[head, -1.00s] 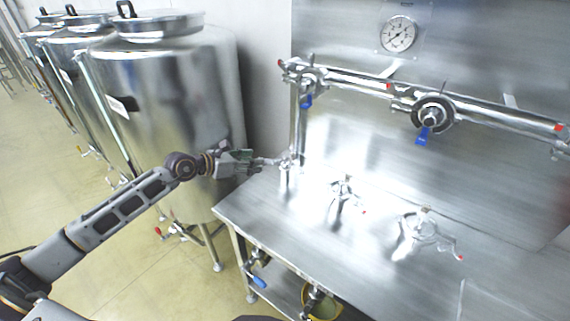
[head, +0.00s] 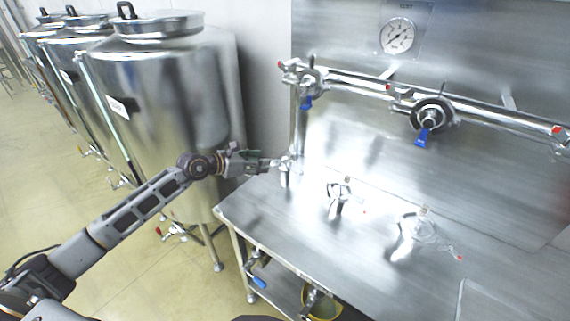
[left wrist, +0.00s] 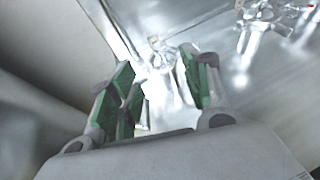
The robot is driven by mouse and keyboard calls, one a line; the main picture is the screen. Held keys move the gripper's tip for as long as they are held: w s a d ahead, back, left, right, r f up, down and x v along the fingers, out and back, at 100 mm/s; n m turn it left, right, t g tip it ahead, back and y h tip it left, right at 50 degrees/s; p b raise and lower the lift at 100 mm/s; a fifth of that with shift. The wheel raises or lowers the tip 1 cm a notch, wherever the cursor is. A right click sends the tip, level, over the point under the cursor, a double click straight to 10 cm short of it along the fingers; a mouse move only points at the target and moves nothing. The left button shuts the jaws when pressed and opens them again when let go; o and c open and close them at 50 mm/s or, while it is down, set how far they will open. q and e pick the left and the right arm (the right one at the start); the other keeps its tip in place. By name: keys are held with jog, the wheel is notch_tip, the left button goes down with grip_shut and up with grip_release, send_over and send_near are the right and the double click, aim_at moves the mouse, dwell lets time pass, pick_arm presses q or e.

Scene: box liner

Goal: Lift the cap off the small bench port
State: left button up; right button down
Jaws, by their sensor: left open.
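The small bench port (head: 285,177) is a short upright metal fitting near the left end of the steel bench, with its cap on top. In the left wrist view the port (left wrist: 163,57) shows ahead, between the fingertips; glare blurs the edge between cap and port. My left gripper (head: 274,163) reaches in from the left, its fingertips at the height of the cap. I cannot tell whether they touch it. In the left wrist view its green-padded fingers (left wrist: 154,68) stand apart with nothing gripped. My right gripper is not in view.
Two larger clamped fittings stand on the bench (head: 265,225) to the right: a middle one (head: 340,190) and a right one (head: 418,228). A pipe with blue-handled valves (head: 433,112) runs along the back wall. Large steel tanks (head: 170,90) stand to the left.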

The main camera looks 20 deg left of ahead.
aim_at(283, 158)
pick_arm(q)
jog(key=p+x, duration=0.1)
jog(key=x, duration=0.5)
jog(key=shift+w+d, duration=0.3)
jog(key=shift+p+x, duration=0.3)
jog(key=shift+x, duration=1.1)
jog(key=shift+w+d+f, duration=0.15)
jog(key=shift+w, duration=0.2)
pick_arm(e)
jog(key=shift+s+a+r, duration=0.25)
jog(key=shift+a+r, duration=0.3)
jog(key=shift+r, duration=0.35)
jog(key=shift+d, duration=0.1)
pick_arm(q)
jog(key=c, duration=0.9)
grip_shut()
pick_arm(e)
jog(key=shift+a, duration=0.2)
